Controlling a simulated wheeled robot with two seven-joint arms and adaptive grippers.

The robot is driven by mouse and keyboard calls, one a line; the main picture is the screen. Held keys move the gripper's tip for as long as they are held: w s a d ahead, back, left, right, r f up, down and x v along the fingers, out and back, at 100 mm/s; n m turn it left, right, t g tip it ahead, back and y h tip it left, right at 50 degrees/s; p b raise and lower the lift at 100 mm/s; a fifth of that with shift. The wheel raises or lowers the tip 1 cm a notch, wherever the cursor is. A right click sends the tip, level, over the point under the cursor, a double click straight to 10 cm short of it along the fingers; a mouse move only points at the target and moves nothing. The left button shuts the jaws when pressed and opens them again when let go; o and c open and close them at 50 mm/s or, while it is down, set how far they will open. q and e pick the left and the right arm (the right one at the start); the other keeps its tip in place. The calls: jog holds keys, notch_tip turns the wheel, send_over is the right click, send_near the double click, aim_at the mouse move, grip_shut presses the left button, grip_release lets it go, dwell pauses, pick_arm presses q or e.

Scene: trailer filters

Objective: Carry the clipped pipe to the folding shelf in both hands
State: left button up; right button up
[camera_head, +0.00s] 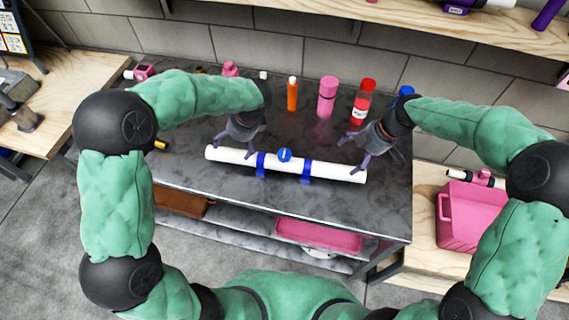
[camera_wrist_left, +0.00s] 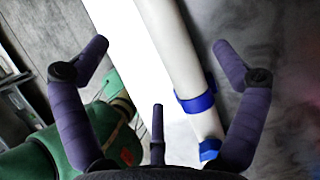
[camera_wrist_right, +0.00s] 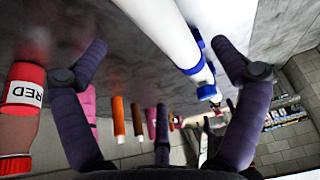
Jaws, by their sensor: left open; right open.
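My left gripper (camera_head: 232,144) is open above the pipe's left part. In the left wrist view the pipe (camera_wrist_left: 172,45) runs between its spread fingers (camera_wrist_left: 158,62), nearer the right one. My right gripper (camera_head: 357,154) is open at the pipe's right part. In the right wrist view the pipe (camera_wrist_right: 165,28) passes between its fingers (camera_wrist_right: 160,62). I cannot tell whether any finger touches it. The folding shelf is not clearly identifiable.
Behind the pipe stand an orange bottle (camera_head: 292,95), a pink bottle (camera_head: 327,97), a red-capped bottle (camera_head: 363,100) and a blue-capped one (camera_head: 406,91). A pink crate (camera_head: 463,225) sits on the wooden bench at right. A wooden wall shelf (camera_head: 400,17) runs along the back.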

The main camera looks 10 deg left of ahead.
aim_at(229, 154)
pick_arm(q)
jog(key=x, duration=0.9)
jog(key=shift+a+f, duration=0.1)
jog(key=shift+f, duration=0.25)
pick_arm(e)
jog(key=x, duration=0.9)
jog(key=shift+a+f, duration=0.1)
jog(key=shift+f, duration=0.3)
pick_arm(q)
jog(key=shift+c, duration=0.3)
pick_arm(e)
jog(key=shift+c, duration=0.3)
pick_arm(q)
jog(key=c, duration=1.7)
pick_arm(e)
jog(key=c, duration=1.7)
